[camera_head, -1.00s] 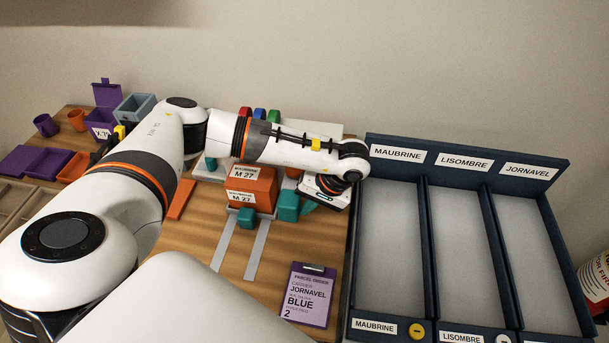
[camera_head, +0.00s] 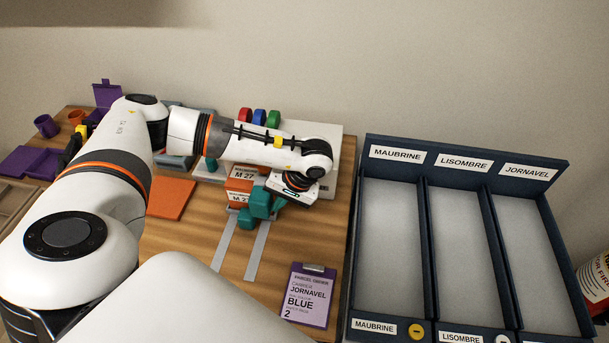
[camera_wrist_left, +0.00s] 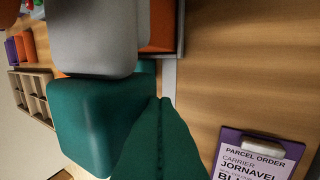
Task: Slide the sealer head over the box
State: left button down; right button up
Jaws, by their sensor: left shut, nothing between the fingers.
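The orange box (camera_head: 238,195), labelled M 27, stands on the bench below my left forearm. A teal block (camera_head: 260,201), which looks like the sealer head's handle, is at the box's right front and hides part of it. It fills much of the left wrist view (camera_wrist_left: 92,122), with a grey block (camera_wrist_left: 95,38) beside it. My left gripper (camera_head: 279,202) has teal fingers, shut and empty, close against the right side of the teal block; contact is not clear. My arm hides much of the sealer. My right gripper is not in view.
Two grey rails (camera_head: 257,252) run along the bench before the box. A purple parcel order clipboard (camera_head: 308,296) lies at front right. A dark three-lane rack (camera_head: 392,250) stands at right. An orange panel (camera_head: 170,198) lies left of the box.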

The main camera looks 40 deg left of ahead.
pick_arm(q)
jog(key=shift+s+a, duration=0.25)
jog(key=shift+a, duration=0.3)
jog(key=shift+s+a, duration=0.25)
jog(key=shift+a, duration=0.25)
jog(key=a+p+v, duration=0.1)
jog(key=p+v, duration=0.4)
jog(key=v, duration=0.4)
jog(key=shift+s+d+r, duration=0.15)
jog(key=shift+s+r, duration=0.05)
jog(key=shift+r, duration=0.3)
